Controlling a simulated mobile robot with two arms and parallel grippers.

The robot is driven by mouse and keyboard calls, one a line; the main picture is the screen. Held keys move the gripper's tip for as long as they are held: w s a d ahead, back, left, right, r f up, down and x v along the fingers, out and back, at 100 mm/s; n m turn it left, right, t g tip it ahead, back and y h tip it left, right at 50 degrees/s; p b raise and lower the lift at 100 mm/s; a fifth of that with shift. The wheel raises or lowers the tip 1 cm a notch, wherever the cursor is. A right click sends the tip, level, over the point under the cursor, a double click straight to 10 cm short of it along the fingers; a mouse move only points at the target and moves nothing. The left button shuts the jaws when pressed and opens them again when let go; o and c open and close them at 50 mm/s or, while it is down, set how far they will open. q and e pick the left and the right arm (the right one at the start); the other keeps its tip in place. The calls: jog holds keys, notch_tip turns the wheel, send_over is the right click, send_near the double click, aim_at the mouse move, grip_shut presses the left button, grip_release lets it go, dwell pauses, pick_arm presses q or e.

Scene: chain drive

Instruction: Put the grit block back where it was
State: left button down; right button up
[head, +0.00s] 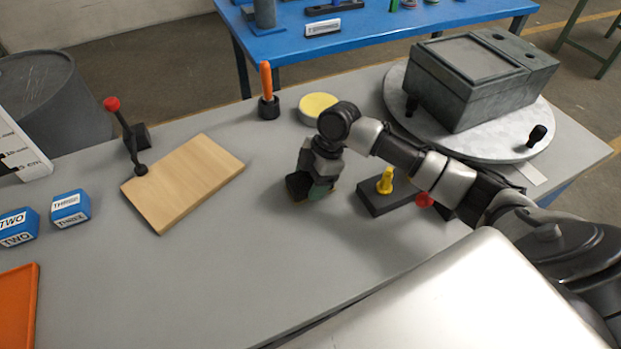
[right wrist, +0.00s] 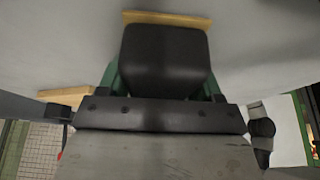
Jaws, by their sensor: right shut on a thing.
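My right gripper (head: 311,186) is over the middle of the grey table, pointing down, and is shut on the grit block. The block shows in the head view as a small green piece (head: 320,191) with a tan edge, mostly hidden by the gripper. In the right wrist view a dark finger covers most of it; its tan edge (right wrist: 167,20) sticks out past the finger and green (right wrist: 110,80) shows at the sides. I cannot tell whether the block touches the table. My left gripper is not in view.
A dark block with a yellow peg (head: 385,182) is just right of the gripper. A wooden board (head: 185,180) lies to the left, by a red-knobbed lever (head: 128,130). A yellow-topped disc (head: 317,106) and an orange-handled tool (head: 266,80) stand behind. A grey box (head: 480,85) sits on a round plate.

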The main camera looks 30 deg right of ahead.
jog(key=shift+f, duration=0.2)
jog(key=o, duration=0.8)
jog(key=shift+o, duration=0.2)
jog(key=shift+r, duration=0.15)
jog(key=v, duration=1.2)
